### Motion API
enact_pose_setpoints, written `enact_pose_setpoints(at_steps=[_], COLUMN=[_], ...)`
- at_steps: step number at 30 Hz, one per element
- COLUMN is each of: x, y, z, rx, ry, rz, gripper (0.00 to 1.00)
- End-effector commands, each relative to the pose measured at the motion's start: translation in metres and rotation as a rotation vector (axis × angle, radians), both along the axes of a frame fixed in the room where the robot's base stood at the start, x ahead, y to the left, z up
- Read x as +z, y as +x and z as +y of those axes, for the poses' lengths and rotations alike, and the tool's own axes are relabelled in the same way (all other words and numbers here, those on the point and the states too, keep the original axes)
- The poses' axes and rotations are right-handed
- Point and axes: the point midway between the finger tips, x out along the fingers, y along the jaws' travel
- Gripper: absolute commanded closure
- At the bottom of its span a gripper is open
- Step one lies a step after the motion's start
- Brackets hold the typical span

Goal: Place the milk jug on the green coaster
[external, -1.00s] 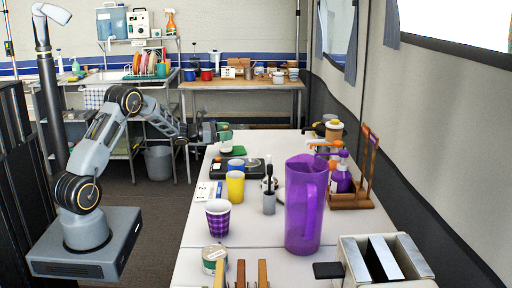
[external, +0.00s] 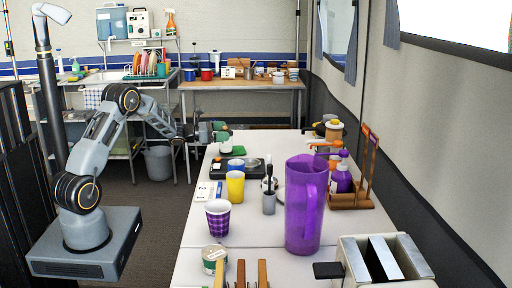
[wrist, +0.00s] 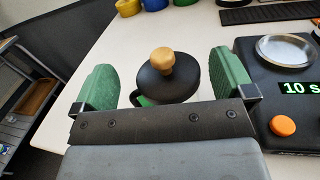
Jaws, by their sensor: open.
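My gripper (wrist: 164,66) is open, with its two green fingers on either side of a round black lid with a wooden knob (wrist: 163,62) in the wrist view. A dark curved part, perhaps a handle, shows at the lid's left. I cannot tell if this lidded vessel is the milk jug; its body is mostly hidden below the lid. A tall purple jug (external: 305,205) stands nearer, on the right.
A black device with an orange button (wrist: 283,125) and a metal dish (wrist: 287,49) sits close to the right finger. A yellow cup (external: 235,186), a purple checked cup (external: 218,217) and a can (external: 214,258) stand along the left side.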

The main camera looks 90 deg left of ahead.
Motion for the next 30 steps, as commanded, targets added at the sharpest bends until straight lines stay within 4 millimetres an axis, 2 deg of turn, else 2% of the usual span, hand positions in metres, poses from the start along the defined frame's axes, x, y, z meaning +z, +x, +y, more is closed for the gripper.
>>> enact_pose_setpoints(at_steps=[9,15,24,28,30], x=[0.0,0.0,0.0,0.0,0.003], y=[-0.062,-0.09,-0.105,-0.103,-0.094], z=[-0.01,-0.015,-0.018,-0.021,-0.032], rx=[0.004,0.002,0.0,-0.009,-0.046], ry=[-0.001,0.001,0.0,0.004,0.023], rz=[0.0,0.0,-0.001,0.003,0.022], gripper=[0.0,0.0,0.0,0.0,0.0])
